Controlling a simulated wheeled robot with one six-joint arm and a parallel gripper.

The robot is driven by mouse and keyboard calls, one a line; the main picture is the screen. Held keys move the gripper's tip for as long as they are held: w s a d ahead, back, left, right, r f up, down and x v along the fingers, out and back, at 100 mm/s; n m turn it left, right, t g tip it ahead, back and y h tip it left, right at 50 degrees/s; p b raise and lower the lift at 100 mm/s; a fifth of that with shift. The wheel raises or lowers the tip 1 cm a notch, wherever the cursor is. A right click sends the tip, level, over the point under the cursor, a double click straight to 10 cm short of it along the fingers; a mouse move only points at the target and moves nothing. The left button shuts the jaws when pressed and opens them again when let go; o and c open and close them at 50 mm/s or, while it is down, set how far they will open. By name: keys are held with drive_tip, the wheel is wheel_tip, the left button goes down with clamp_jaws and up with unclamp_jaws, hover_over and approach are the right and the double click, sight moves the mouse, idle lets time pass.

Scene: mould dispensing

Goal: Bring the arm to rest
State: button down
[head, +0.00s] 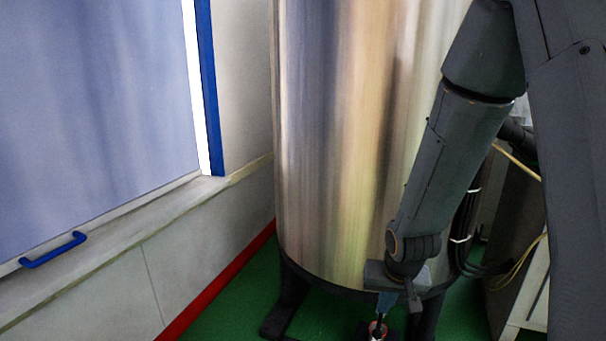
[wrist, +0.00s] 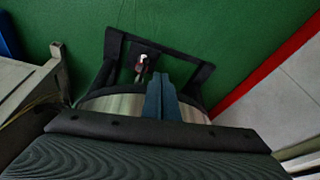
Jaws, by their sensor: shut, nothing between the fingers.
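My arm hangs down at the right of the head view, in front of a large shiny metal tank (head: 335,130). My gripper (head: 384,303) points downward near the tank's lower edge. In the wrist view its blue-grey fingers (wrist: 160,82) are together, with nothing between them. A small red and white part (head: 377,330) shows just below the gripper in the head view. It also shows in the wrist view (wrist: 143,60), left of the fingertips and apart from them in the picture. The fingers partly hide the tank's bottom edge in the wrist view.
The tank stands on a dark frame (wrist: 190,45) on a green floor (head: 225,310). A pale wall with a red base strip (head: 220,286) and a blue handle (head: 53,250) is at left. A pale cabinet (head: 522,300) and yellow cable (head: 518,165) are at right.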

drive_tip(key=s+a+r+n+g, duration=0.2)
drive_tip(key=s+a+r, duration=0.2)
drive_tip(key=s+r, duration=0.5)
drive_tip(key=s+a+r+n+g, duration=0.25)
drive_tip(key=s+a+r, duration=0.25)
drive_tip(key=s+r, duration=0.5)
drive_tip(key=s+d+r+m+p, duration=0.1)
drive_tip(key=d+r+p, duration=0.5)
drive_tip(key=p, duration=1.1)
drive_tip(key=d+m, duration=0.1)
drive_tip(key=d, duration=0.2)
drive_tip(key=shift+s+r+t, duration=0.35)
drive_tip(key=shift+d+m, duration=0.15)
drive_tip(key=shift+m, duration=0.2)
